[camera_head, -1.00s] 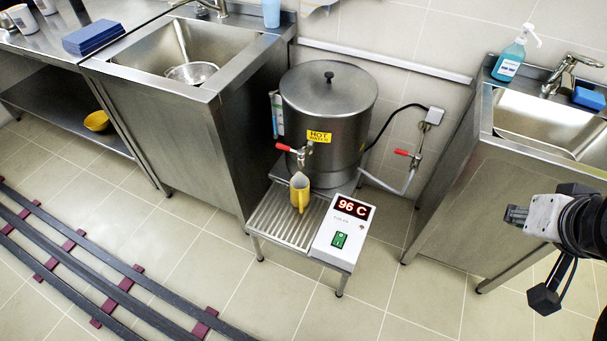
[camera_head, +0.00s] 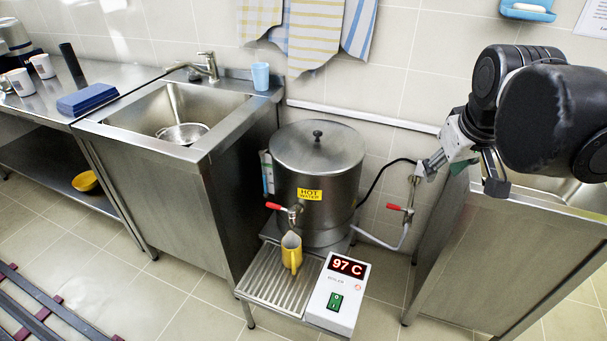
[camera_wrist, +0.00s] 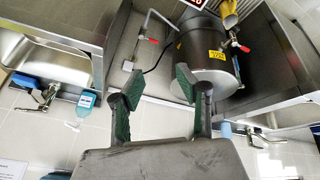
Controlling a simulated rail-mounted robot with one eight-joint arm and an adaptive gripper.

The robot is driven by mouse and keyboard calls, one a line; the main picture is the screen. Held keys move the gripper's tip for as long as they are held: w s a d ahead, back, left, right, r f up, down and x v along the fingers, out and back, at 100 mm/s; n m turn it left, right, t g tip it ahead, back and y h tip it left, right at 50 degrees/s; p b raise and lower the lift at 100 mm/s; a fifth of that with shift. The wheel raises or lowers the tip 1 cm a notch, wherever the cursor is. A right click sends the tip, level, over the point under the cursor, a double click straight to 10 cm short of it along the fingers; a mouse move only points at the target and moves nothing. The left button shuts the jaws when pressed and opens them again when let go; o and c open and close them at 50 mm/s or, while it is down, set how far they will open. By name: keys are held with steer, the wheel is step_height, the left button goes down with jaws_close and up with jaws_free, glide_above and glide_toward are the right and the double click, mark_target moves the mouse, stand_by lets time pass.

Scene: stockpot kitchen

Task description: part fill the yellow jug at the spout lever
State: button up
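The yellow jug (camera_head: 292,258) stands upright on the slatted drip tray, under the tap of the steel hot-water boiler (camera_head: 318,170). Its inside and fill level are not clear. The red spout lever (camera_head: 274,206) sticks out left of the tap in the head view. The wrist view, upside down, shows the jug (camera_wrist: 229,12), the red lever (camera_wrist: 244,48) and the boiler (camera_wrist: 208,60). My gripper (camera_head: 428,168) is in the air to the right of the boiler, well apart from jug and lever. In the wrist view its green-padded fingers (camera_wrist: 158,90) are spread and empty.
The control box (camera_head: 338,292) beside the tray reads 97 C. A second red lever (camera_head: 394,207) sits on the wall pipe right of the boiler. Sinks stand on both sides; the left one (camera_head: 175,115) holds a metal bowl. A black cable runs behind the boiler.

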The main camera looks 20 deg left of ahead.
steer(key=w+a+f+n+g+b, duration=0.1)
steer(key=w+a+f+n, duration=0.2)
steer(key=w+a, duration=0.55)
steer(key=n+g+h+b, duration=0.15)
steer(key=n+b, duration=0.25)
steer(key=n, duration=0.4)
glide_above(275, 205)
steer(key=s, duration=0.3)
steer(key=s+f+x, duration=0.1)
steer(key=s+x, duration=0.2)
steer(key=x, duration=0.8)
steer(key=s+a+x, duration=0.1)
steer(key=s+x, duration=0.1)
steer(key=x, duration=0.9)
steer(key=shift+g+y, duration=0.25)
steer(key=w+f+b, duration=0.1)
steer(key=f, duration=0.3)
steer(key=f+b, duration=0.1)
steer(key=f, duration=0.3)
steer(key=w+f+b, duration=0.1)
steer(key=f, duration=0.4)
steer(key=shift+w+d+f, duration=0.1)
steer(key=shift+w, duration=0.2)
steer(key=shift+c, duration=0.2)
jaws_close()
